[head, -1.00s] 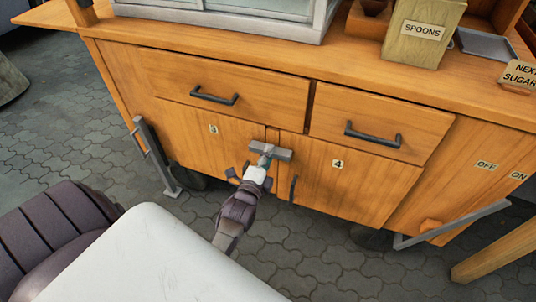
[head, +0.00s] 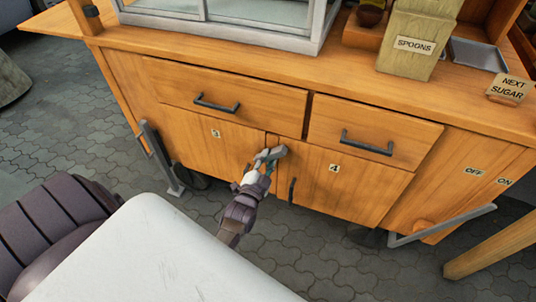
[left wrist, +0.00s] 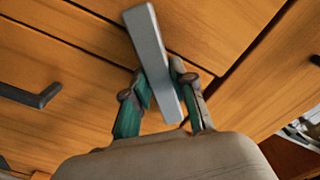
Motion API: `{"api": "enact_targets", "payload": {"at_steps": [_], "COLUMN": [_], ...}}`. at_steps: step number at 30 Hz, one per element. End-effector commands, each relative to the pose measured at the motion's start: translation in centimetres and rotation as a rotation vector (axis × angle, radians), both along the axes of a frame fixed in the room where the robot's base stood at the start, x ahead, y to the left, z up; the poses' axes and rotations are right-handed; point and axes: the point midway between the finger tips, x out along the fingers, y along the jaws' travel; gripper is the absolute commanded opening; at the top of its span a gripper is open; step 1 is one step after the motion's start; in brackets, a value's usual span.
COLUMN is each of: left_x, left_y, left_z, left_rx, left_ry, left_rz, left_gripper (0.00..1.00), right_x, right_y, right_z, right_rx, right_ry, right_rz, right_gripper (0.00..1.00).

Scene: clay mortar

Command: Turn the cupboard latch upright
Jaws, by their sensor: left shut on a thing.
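The cupboard latch (head: 277,152) is a short grey bar where the doors marked 3 and 4 meet, just below the drawers. It is tilted, its right end higher than its left in the head view. My left gripper (head: 267,162) is shut on the latch. In the left wrist view the latch (left wrist: 150,45) runs slantwise between the two green-padded fingers (left wrist: 161,92). The latch's pivot is hidden. The door marked 3 (head: 200,130) and the door marked 4 (head: 350,190) look closed. My right gripper is not in view.
Two drawers with dark handles (head: 217,104) (head: 366,144) sit just above the latch. A dark door handle (head: 292,190) is close to the right of my left gripper. A grey metal bracket (head: 160,155) stands at the left, and another bar (head: 440,225) is at the lower right.

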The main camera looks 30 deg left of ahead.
Motion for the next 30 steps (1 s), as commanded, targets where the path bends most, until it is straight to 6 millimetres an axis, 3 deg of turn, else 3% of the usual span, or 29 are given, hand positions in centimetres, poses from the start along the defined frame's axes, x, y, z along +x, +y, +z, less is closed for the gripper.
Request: {"api": "enact_targets", "payload": {"at_steps": [15,30], "left_x": [0.0,0.0], "left_y": [0.0,0.0], "left_z": [0.1,-0.1], "left_rx": [-0.47,-0.753], "left_ry": [-0.11,-0.179], "left_rz": [0.0,0.0], "left_gripper": [0.0,0.0], "right_x": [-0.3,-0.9], "right_y": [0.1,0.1], "right_z": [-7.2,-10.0], "right_rx": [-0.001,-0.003], "right_ry": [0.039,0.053], "right_rz": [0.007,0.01], "right_gripper": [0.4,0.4]}}
